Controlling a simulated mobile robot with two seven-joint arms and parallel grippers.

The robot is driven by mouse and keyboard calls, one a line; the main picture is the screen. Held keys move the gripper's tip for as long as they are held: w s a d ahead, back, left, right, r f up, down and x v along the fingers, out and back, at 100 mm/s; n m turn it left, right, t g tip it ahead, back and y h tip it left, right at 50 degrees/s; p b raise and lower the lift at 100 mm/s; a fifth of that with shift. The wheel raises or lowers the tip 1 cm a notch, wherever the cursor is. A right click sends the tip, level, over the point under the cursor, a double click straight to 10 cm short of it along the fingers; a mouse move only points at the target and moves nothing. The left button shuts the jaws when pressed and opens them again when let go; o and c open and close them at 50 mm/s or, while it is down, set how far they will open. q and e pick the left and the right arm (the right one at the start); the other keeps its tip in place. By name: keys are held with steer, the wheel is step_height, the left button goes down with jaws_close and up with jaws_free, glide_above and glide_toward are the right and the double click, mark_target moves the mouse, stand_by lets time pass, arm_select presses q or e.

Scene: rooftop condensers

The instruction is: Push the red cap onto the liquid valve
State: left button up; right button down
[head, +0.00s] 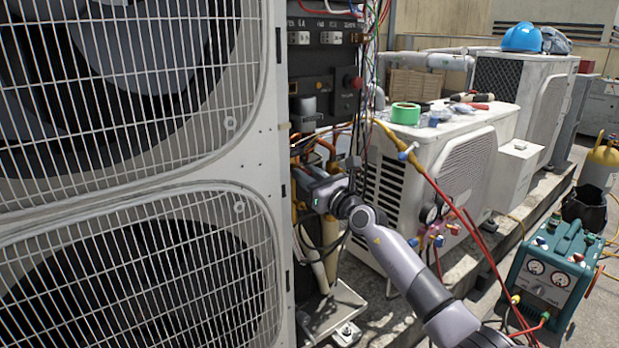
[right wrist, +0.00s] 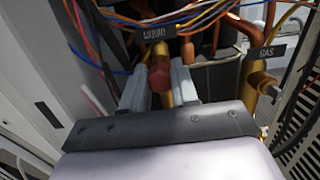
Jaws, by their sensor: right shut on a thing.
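My right gripper (right wrist: 160,88) is shut on the red cap (right wrist: 160,77), which sits between its two grey fingers in the right wrist view. The brass of the liquid valve (right wrist: 160,49) shows just above the cap, below the LIQUID label. I cannot tell whether the cap is touching the valve or seated on it. In the head view my right gripper (head: 303,174) reaches into the open service bay of the large condenser, among the copper pipes. The cap is hidden there. My left gripper is not in view.
The brass gas valve (right wrist: 258,80) stands to the right under a GAS label (right wrist: 265,53). Loose coloured wires (right wrist: 200,14) hang just above the liquid valve. A condenser with green tape (head: 405,113) on top and a teal recovery machine (head: 549,271) stand to the right.

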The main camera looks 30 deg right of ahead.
steer(key=c, duration=0.8)
jaws_free()
steer(key=shift+w, duration=0.1)
